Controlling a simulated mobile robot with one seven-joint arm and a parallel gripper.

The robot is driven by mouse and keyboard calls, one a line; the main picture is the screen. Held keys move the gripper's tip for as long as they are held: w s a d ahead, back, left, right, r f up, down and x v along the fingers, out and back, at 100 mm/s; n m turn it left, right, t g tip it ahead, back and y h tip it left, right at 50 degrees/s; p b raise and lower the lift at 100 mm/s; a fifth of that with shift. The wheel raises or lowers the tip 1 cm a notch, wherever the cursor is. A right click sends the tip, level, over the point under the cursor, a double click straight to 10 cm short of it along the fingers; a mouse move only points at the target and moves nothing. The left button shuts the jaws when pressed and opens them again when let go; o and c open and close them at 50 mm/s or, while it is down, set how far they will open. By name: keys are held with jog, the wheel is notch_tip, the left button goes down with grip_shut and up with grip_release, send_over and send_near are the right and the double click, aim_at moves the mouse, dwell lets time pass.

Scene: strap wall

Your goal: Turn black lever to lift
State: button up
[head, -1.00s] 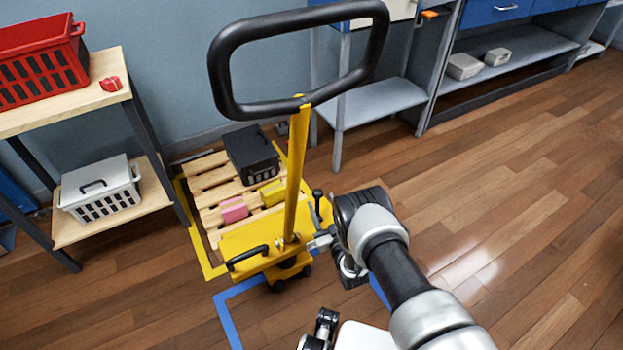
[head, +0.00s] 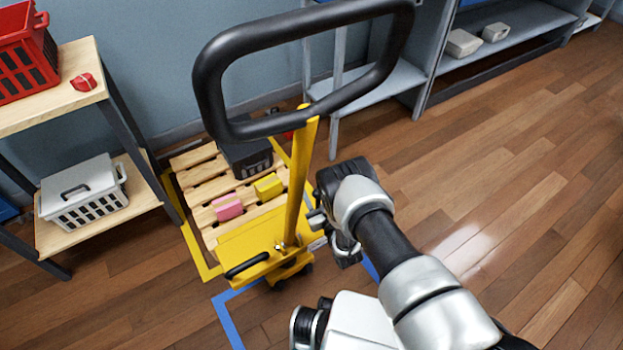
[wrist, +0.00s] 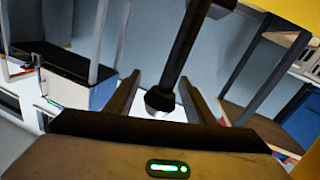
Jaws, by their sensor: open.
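The yellow pallet truck (head: 262,247) stands at the pallet, with a tall yellow mast (head: 299,180) and a big black loop handle on top. My gripper (head: 316,222) is just right of the mast's lower part. In the wrist view, a black lever (wrist: 183,50) comes down from the top, its end between my two open fingers (wrist: 160,98). I cannot tell whether they touch it. In the head view my gripper and wrist hide the lever. A short black grab bar (head: 247,265) is on the truck's near left side.
The wooden pallet (head: 190,160) carries a black crate (head: 247,158), a pink box (head: 228,206) and a yellow box (head: 268,186). A shelf (head: 75,106) with baskets stands left. The floor to the right is clear.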

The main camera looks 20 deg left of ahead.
jog(key=shift+w, duration=0.1)
grip_shut()
dwell(0.3)
